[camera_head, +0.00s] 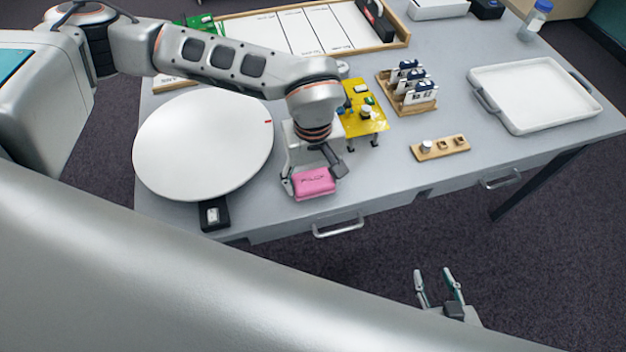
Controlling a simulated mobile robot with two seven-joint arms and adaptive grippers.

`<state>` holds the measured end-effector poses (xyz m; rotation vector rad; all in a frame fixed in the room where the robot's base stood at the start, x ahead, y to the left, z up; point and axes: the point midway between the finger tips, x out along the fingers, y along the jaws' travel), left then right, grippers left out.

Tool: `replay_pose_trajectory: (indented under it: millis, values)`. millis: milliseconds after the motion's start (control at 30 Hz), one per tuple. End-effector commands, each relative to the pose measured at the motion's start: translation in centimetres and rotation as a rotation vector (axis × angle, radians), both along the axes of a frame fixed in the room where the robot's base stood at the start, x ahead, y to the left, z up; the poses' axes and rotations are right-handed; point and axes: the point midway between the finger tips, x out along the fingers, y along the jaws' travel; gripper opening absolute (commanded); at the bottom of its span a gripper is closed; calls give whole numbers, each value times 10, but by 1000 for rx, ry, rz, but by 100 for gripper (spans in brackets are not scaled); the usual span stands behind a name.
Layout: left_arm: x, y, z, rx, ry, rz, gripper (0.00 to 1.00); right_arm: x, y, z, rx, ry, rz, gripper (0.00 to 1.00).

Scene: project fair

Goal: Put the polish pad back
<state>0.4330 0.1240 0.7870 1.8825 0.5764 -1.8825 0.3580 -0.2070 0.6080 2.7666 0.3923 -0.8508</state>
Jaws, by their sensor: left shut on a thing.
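The pink polish pad (314,184) is at the front edge area of the grey table, just right of the large white disc. My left gripper (316,176) reaches down from above and is shut on the pad. Its fingers lie on either side of the pad, and I cannot tell whether the pad touches the table. My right gripper (437,276) is off the front of the table, over the dark floor, with its two fingers apart and nothing between them.
A white round disc (200,145) lies left of the pad, with a small black box (214,214) at its front edge. A yellow board (364,108), a card rack (408,92), a wooden block with holes (440,148) and a white tray (535,92) stand to the right. A drawer handle (338,229) juts out in front.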

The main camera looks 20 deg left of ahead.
Motion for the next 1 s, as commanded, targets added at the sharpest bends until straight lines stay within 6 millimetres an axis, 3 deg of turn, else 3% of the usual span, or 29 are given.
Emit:
replay_pose_trajectory:
  millis: [100, 467, 500, 567, 1000]
  values:
    - [-1, 0, -13, 1, 3, 0, 42, -1, 0, -2, -3, 2, 1, 40]
    - [-1, 0, -16, 0, 1, -1, 42, -1, -1, -4, -3, 3, 1, 40]
    - [0, 0, -16, 1, 1, 0, 67, -1, -1, -3, -4, 3, 1, 40]
    - [0, 0, -16, 1, 1, 0, 79, -1, -1, -3, -4, 3, 1, 40]
    - [0, 0, -8, 0, -1, 0, 79, 0, 0, 0, -2, -1, 0, 40]
